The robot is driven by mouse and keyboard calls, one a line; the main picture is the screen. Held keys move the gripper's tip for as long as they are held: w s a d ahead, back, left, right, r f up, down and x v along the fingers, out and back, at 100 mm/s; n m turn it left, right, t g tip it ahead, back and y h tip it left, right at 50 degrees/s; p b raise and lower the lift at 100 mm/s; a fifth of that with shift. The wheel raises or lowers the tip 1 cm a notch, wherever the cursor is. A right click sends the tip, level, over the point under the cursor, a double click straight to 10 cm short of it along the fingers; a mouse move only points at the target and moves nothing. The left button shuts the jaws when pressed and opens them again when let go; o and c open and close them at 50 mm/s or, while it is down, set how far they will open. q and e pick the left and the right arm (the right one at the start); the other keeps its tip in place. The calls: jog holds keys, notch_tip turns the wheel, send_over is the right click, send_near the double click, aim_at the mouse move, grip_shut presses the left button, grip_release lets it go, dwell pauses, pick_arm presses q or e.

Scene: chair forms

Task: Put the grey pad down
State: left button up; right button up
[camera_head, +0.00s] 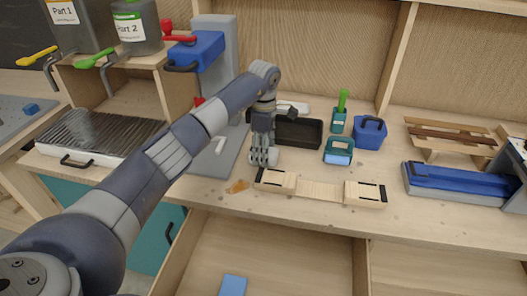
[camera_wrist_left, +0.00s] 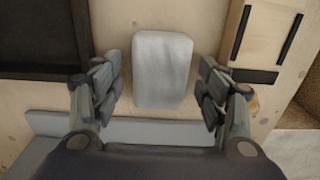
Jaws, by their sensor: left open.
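The light grey pad (camera_wrist_left: 162,68) lies between my left gripper's fingers in the left wrist view, with a gap on each side. It appears to rest on the wooden worktop (camera_wrist_left: 115,28). In the head view my left gripper (camera_head: 263,157) points down just above the worktop, and the pad is mostly hidden behind its fingers. My left gripper (camera_wrist_left: 160,93) is open in the wrist view, and neither finger touches the pad. My right gripper is out of view.
A black tray (camera_head: 298,132) stands close behind the gripper, and a wooden jig (camera_head: 319,189) with black slots lies to its right. A grey plate (camera_head: 212,160) is on its left. Blue and green containers (camera_head: 369,133) stand farther right. An open drawer (camera_head: 290,258) is below.

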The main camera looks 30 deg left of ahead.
pick_arm(q)
notch_tip(320, 180, up, 11)
jog(key=b, duration=0.1)
jog(key=shift+r+b, duration=0.15)
jog(key=shift+b, duration=0.2)
